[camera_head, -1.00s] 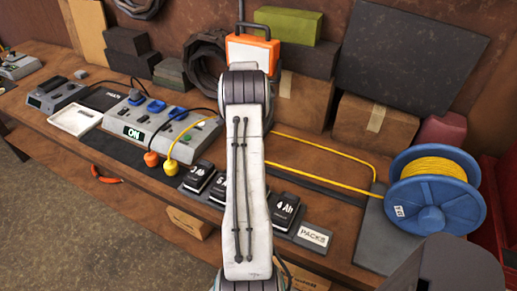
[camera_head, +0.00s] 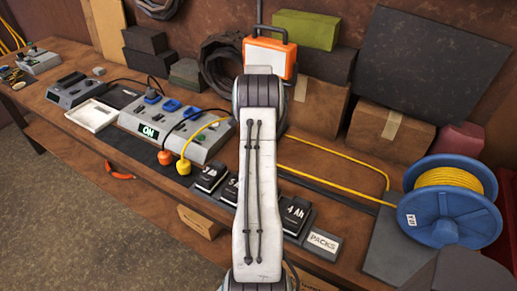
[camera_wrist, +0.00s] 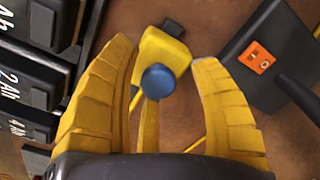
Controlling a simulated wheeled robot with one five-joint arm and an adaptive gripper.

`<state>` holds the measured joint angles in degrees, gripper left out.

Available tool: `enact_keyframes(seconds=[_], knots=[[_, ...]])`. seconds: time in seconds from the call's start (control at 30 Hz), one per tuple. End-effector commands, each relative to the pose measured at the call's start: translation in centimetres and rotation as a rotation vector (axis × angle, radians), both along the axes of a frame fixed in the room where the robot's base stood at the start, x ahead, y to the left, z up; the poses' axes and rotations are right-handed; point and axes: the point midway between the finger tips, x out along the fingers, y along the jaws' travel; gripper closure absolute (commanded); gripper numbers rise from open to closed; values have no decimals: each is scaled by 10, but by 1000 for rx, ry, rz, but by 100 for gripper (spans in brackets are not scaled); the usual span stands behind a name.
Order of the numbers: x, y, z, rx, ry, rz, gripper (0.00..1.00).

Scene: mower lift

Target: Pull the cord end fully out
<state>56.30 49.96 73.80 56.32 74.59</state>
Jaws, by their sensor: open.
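In the wrist view my gripper (camera_wrist: 166,57) is open, with its two yellow fingers apart. A yellow cord end (camera_wrist: 165,52) with a dark tip lies between and just beyond the fingertips. A round blue knob (camera_wrist: 158,82) shows in front of its yellow body; I cannot tell whether a finger touches it. In the head view a yellow cord (camera_head: 345,188) runs from the blue reel (camera_head: 450,212) along the bench and passes behind my arm, which hides my gripper and the cord end there.
Black battery packs (camera_head: 294,213) stand along the bench front; they show at left in the wrist view (camera_wrist: 25,72). A dark block with an orange switch (camera_wrist: 257,57) is at right there. A grey charger unit (camera_head: 175,125) with yellow and orange plugs stands left of my arm.

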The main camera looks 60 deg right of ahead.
Motion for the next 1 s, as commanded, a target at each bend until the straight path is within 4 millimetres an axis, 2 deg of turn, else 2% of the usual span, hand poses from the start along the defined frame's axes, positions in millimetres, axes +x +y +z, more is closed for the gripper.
enact_keyframes(seconds=[0.13, 0.27, 0.7, 1.0], knots=[[0, -1, 3, -2, -1, -1, 43], [0, -1, 15, -3, -2, -1, 43], [1, -1, 87, -3, -2, 0, 43], [1, 0, 115, -1, -1, 1, 43]])
